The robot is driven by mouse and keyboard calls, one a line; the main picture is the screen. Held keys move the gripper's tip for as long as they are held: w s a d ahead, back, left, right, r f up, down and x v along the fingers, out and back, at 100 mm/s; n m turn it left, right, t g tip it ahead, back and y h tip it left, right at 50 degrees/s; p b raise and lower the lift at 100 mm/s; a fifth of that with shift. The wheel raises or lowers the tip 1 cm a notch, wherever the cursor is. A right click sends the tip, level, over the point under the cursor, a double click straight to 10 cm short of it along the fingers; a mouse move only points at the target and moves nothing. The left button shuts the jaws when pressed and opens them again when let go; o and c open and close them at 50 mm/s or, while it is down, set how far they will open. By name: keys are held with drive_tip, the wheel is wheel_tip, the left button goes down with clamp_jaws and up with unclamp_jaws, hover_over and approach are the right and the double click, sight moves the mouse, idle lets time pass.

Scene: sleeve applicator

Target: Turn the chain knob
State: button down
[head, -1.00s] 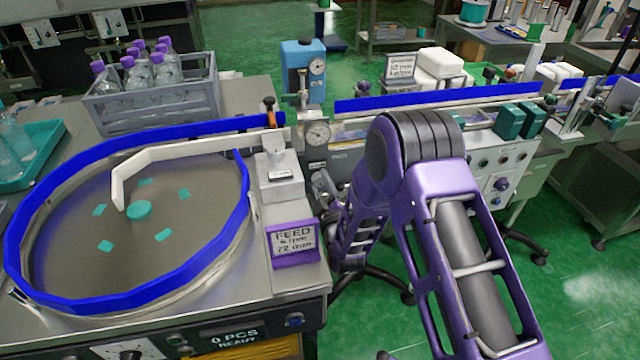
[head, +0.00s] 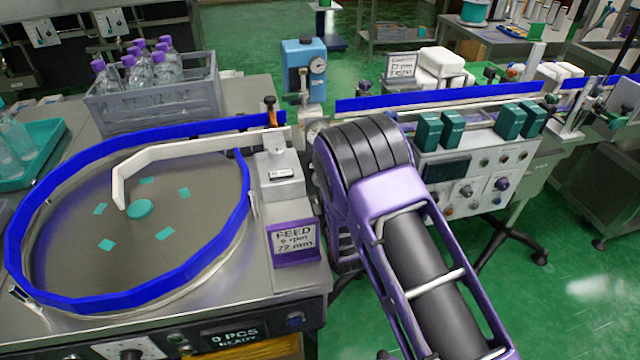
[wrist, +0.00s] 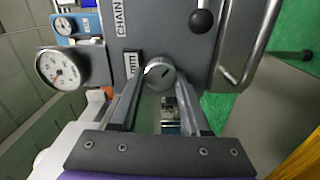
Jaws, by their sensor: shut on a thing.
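The chain knob (wrist: 159,73) is a small round grey knob with a dark pointer mark, on a grey panel in the wrist view. The CHAIN label (wrist: 121,18) is above and left of it. My gripper (wrist: 160,82) is shut on the knob, with one finger on each side of it. In the head view my arm blocks the gripper and the knob.
In the wrist view, a round dial gauge (wrist: 60,70) is left of the knob. A black ball lever (wrist: 201,21) and a metal bar handle (wrist: 262,45) are at the upper right. In the head view, the blue-rimmed turntable (head: 70,262) is on the left.

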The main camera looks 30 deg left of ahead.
drive_tip(key=shift+d+f, duration=0.1)
drive_tip(key=shift+d, duration=0.05)
drive_tip(key=shift+c, duration=1.9)
unclamp_jaws()
drive_tip(key=v, duration=1.7)
drive_tip(key=shift+p, duration=0.35)
drive_tip(key=shift+s+d, duration=0.1)
drive_tip(key=shift+s, duration=0.05)
